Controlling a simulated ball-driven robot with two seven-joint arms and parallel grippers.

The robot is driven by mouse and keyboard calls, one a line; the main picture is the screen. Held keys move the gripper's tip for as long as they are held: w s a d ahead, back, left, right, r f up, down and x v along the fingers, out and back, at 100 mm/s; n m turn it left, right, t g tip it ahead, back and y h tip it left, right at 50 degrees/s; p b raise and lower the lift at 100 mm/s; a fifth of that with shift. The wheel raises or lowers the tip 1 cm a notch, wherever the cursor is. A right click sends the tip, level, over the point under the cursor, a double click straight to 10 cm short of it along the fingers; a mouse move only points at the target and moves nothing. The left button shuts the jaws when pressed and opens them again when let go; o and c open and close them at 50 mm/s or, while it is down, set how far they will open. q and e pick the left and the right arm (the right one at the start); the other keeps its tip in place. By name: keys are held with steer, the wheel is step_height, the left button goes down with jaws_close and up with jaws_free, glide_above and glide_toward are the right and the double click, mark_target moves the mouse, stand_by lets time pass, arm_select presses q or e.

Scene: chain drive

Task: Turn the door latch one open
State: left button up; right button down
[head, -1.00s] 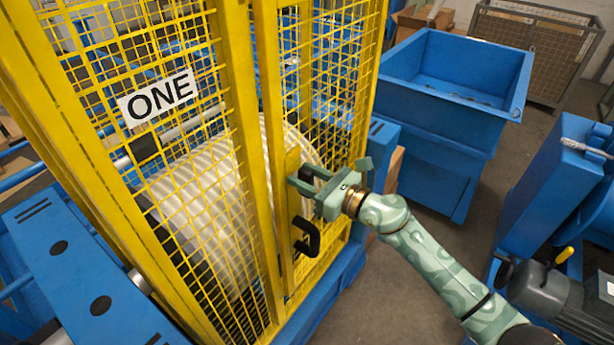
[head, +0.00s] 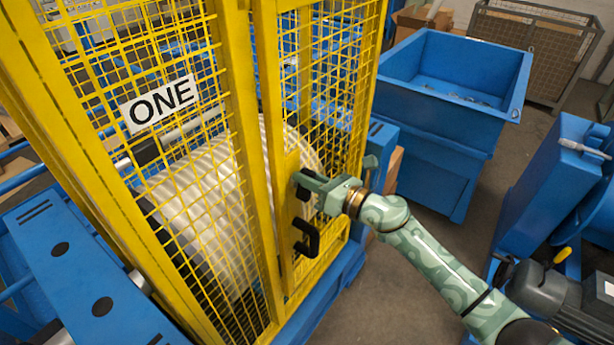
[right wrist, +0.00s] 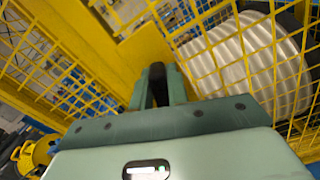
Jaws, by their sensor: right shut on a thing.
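The yellow mesh door bears a white sign reading ONE (head: 160,103). The small black door latch (head: 302,192) sits on the door's yellow upright, above a black pull handle (head: 307,238). My right gripper (head: 308,182) is at the latch, its fingers closed around it. In the right wrist view the latch (right wrist: 157,72) stands as a dark bar between the two green fingers (right wrist: 158,92). Most of the latch is hidden by the fingers in the head view. The door looks closed against its frame. My left gripper is not in view.
A large white ribbed drum (head: 205,195) is behind the mesh. A blue bin (head: 430,130) stands to the right, with a wire cage (head: 535,50) behind it. Blue machinery (head: 550,190) stands at the far right. Grey floor (head: 390,290) is free in front of the door.

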steer(key=m, duration=0.3)
steer(key=shift+w+d+f+m+p, duration=0.1)
steer(key=shift+w+d+m+p, duration=0.15)
steer(key=shift+m+p, duration=0.15)
steer(key=m, duration=0.1)
steer(key=m+p, duration=0.1)
steer(key=m, duration=0.1)
steer(key=shift+w+f+m, duration=0.15)
steer(key=shift+f+m, duration=0.05)
steer(key=shift+m, duration=0.1)
steer(key=shift+w+d+f+m+p, duration=0.1)
steer(key=shift+f+m+p, duration=0.15)
steer(key=shift+m, duration=0.85)
steer(key=shift+s+f+m+p, duration=0.15)
steer(key=shift+m+p, duration=0.1)
steer(key=shift+m, duration=0.85)
steer(key=shift+w+d+f+m+p, duration=0.15)
steer(key=shift+f+m+p, duration=0.1)
steer(key=shift+m, duration=0.85)
steer(key=shift+a, duration=0.1)
steer(key=c, duration=1.4)
jaws_free()
steer(key=shift+o, duration=0.2)
steer(key=v, duration=1.6)
steer(key=shift+b, duration=0.4)
steer(key=shift+m, duration=0.3)
